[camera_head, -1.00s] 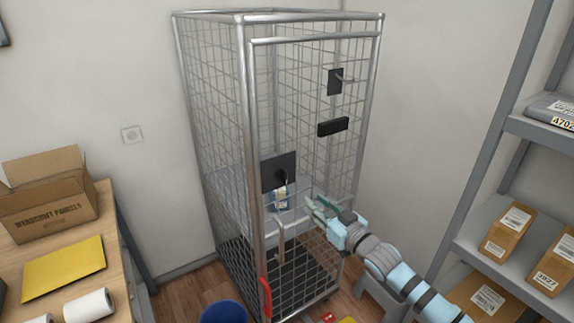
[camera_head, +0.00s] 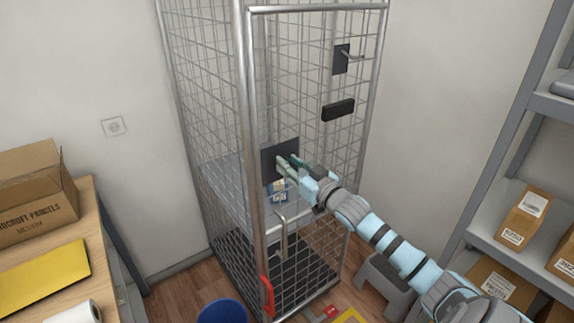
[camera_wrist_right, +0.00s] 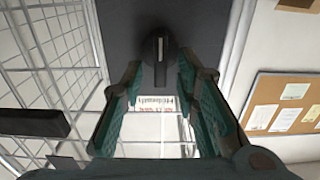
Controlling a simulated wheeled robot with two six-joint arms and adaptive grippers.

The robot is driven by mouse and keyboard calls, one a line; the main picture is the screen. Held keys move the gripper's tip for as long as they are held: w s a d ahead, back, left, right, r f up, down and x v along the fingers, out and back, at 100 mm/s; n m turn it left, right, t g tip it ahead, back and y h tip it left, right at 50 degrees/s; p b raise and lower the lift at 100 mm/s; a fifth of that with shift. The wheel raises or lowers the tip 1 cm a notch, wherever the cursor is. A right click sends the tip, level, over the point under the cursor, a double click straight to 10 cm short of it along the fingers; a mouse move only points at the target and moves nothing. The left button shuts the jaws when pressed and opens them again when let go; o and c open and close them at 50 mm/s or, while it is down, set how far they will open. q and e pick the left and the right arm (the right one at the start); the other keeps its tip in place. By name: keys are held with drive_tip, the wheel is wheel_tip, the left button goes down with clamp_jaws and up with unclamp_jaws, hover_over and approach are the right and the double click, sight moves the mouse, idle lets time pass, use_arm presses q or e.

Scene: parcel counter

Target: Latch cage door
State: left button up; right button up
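The tall wire-mesh cage (camera_head: 240,130) stands against the back wall. Its mesh door (camera_head: 310,80) fills the front frame; I cannot tell whether it sits fully flush. A dark square latch plate (camera_head: 270,166) is at mid height on the door. In the right wrist view the plate (camera_wrist_right: 205,40) carries a short dark lever (camera_wrist_right: 160,62) that points down. My right gripper (camera_head: 284,163) is in front of the plate. In the right wrist view its open teal fingers (camera_wrist_right: 159,85) stand either side of the lever's lower end, with gaps. My left gripper is out of view.
A black pad (camera_head: 338,110) and a dark plate with a rod (camera_head: 341,59) sit higher on the door. A red handle (camera_head: 267,296) is low at the front post. A table (camera_head: 103,240) stands left, a shelf rack (camera_head: 500,150) right, a grey stool (camera_head: 388,285) below my arm.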

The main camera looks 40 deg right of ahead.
drive_tip(key=shift+w+f, duration=0.1)
drive_tip(key=shift+w, duration=0.05)
clamp_jaws()
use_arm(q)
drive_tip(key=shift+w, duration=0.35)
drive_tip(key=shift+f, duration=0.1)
use_arm(e)
drive_tip(key=shift+n, duration=0.3)
use_arm(q)
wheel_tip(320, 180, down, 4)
drive_tip(key=b, duration=0.4)
use_arm(e)
drive_tip(key=n, duration=1.1)
drive_tip(key=a+f+n, duration=0.1)
drive_tip(key=n, duration=0.5)
drive_tip(key=shift+a+f, duration=0.1)
drive_tip(key=shift+n, duration=0.3)
